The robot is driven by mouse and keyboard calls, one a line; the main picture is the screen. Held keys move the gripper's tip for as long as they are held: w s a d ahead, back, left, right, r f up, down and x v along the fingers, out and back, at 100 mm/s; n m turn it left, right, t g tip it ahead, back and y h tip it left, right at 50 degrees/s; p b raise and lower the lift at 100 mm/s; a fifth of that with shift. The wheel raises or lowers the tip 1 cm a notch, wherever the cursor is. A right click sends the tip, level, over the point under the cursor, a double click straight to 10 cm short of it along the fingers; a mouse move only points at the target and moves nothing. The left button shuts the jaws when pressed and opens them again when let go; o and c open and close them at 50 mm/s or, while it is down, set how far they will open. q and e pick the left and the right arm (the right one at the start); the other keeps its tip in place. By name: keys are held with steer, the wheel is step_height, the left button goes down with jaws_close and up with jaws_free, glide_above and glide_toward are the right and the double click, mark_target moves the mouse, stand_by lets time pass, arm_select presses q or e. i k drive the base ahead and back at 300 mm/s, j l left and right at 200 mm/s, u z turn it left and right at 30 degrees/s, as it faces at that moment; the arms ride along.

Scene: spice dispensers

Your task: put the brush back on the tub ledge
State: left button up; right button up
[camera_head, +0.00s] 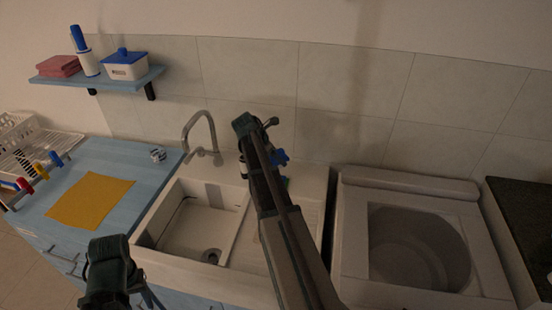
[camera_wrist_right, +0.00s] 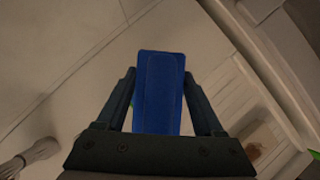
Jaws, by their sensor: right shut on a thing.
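My right gripper (camera_wrist_right: 160,85) is shut on a blue block-like thing, which I take to be the brush (camera_wrist_right: 160,95). Its two dark fingers press its sides in the right wrist view. In the head view, my right arm hides much of that area, and bits of blue (camera_head: 280,157) show beside it, above the sink's ridged drainboard. The bristles do not show clearly. The sink tub (camera_head: 195,220) is left of the arm, with a back ledge (camera_head: 222,170) along the tiled wall. My left gripper (camera_head: 104,262) is low at the left; its fingers are not clear.
A faucet (camera_head: 200,125) rises behind the tub. A yellow cloth (camera_head: 90,202) lies on the blue counter (camera_head: 135,160). A top-loading washer (camera_head: 420,250) stands to the right. A brown patch (camera_wrist_right: 262,140) shows near the drainboard.

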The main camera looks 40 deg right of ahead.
mark_target(309, 185)
steer(key=z, duration=1.45)
